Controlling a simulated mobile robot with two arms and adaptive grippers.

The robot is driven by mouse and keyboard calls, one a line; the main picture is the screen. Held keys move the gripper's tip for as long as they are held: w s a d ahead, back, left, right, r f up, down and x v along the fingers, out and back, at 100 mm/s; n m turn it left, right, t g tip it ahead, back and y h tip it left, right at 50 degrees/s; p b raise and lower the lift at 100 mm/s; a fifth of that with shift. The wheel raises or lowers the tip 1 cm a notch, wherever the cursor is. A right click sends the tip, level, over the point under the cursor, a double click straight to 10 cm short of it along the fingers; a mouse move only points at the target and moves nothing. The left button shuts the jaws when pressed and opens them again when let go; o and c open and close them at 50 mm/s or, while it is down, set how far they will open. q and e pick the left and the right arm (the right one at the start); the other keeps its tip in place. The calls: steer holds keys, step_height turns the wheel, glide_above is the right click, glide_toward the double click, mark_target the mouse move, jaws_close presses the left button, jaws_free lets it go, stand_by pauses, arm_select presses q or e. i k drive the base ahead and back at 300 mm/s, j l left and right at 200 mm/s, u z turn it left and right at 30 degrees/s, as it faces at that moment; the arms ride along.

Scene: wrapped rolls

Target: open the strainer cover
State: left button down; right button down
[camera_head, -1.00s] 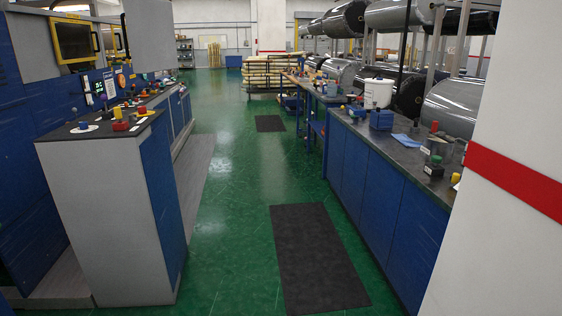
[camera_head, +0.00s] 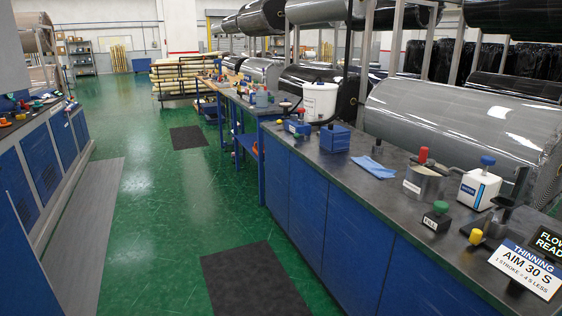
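Neither of my grippers is in view. I cannot tell for sure which thing is the strainer or its cover. On the right-hand counter (camera_head: 384,183), a grey metal can (camera_head: 424,186) with a white label has a red knob (camera_head: 423,155) at its top. A white box with a blue knob (camera_head: 479,189) stands to its right. A small black block with a green knob (camera_head: 437,216) sits in front of the can. A yellow knob (camera_head: 476,237) is near the counter's front edge. The labels on the can and boxes are too small to read surely.
A white bucket (camera_head: 320,101), a blue box (camera_head: 335,138) and a blue cloth (camera_head: 372,165) are farther back on the counter. A sign reading "THINNING AIM 30 S" (camera_head: 527,270) stands at the right. Large wrapped rolls (camera_head: 455,123) lie behind. The green aisle (camera_head: 165,220) is open, with dark mats.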

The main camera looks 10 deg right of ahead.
mark_target(341, 139)
steer(key=i+l+z, duration=0.15)
steer(key=i, duration=0.25)
steer(key=i+l+z, duration=0.1)
steer(key=i, duration=0.3)
steer(key=i+l+z, duration=0.15)
steer(key=i, duration=0.25)
steer(key=l, duration=0.1)
